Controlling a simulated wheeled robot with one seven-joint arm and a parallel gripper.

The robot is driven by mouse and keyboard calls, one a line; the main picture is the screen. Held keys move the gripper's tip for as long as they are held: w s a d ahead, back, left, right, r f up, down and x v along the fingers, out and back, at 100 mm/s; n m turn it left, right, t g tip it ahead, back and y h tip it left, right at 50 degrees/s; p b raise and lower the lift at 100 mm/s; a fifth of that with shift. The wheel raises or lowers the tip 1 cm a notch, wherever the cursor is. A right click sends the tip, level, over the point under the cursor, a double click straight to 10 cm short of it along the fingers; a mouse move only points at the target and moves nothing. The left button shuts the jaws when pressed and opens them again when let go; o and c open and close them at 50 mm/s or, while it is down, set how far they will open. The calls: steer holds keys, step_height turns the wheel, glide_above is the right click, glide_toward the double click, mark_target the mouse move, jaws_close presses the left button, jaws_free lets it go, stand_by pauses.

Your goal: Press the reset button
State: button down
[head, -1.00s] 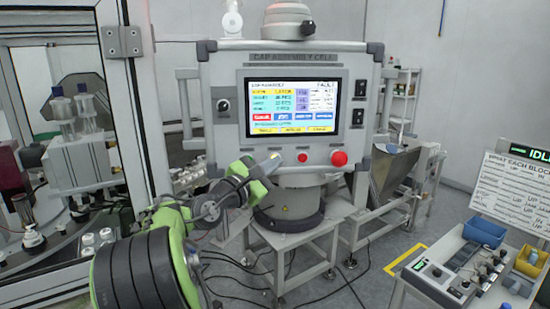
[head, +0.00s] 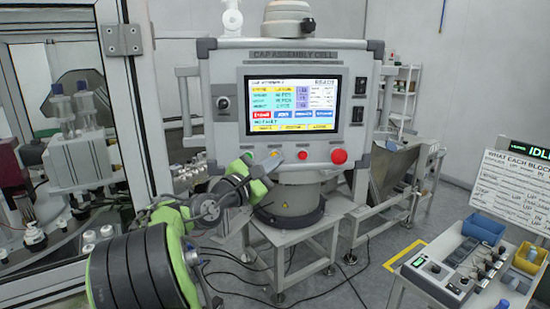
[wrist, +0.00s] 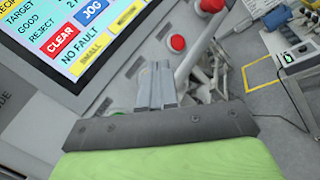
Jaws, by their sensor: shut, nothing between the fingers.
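The control panel (head: 220,130) stands ahead with a lit screen (head: 291,106). Below the screen is a row of buttons: a small orange one (head: 276,154), a small red one (head: 303,155) and a larger red one (head: 338,156). Their labels are not legible, so I cannot tell which is the reset button by name. My gripper (head: 268,161) is shut and empty, its fingertips at the orange button; I cannot tell whether they touch. In the wrist view the shut fingers (wrist: 157,85) point at the panel and hide that button. The screen there reads "NO FAULT" (wrist: 83,35).
A key switch (head: 224,103) is on the panel's left and black switches (head: 360,87) are on its right. A metal hopper (head: 395,165) stands to the right. A bench with a control box (head: 437,273) and blue bin (head: 484,229) is at lower right. A framed glass enclosure (head: 140,110) is left.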

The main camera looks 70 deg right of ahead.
steer(key=s+a+b, duration=0.1)
steer(key=s+a, duration=0.1)
steer(key=a, duration=0.3)
steer(key=shift+a, duration=0.3)
stand_by(0.8)
steer(key=w+a+f+m+t+y, duration=0.5)
steer(key=w+a+f+t+y, duration=0.3)
steer(key=w+a+f+t, duration=0.6)
steer(key=s+a+f+y, duration=0.1)
steer(key=s+a+y, duration=0.1)
steer(key=a, duration=0.7)
steer(key=s+a+f+y, duration=0.2)
steer(key=a+y, duration=0.2)
steer(key=a, duration=0.5)
steer(key=s+a+f+m+y, duration=0.1)
steer(key=a+y, duration=0.3)
steer(key=a, duration=0.6)
steer(key=shift+s+f, duration=0.5)
steer(key=shift+f, duration=0.2)
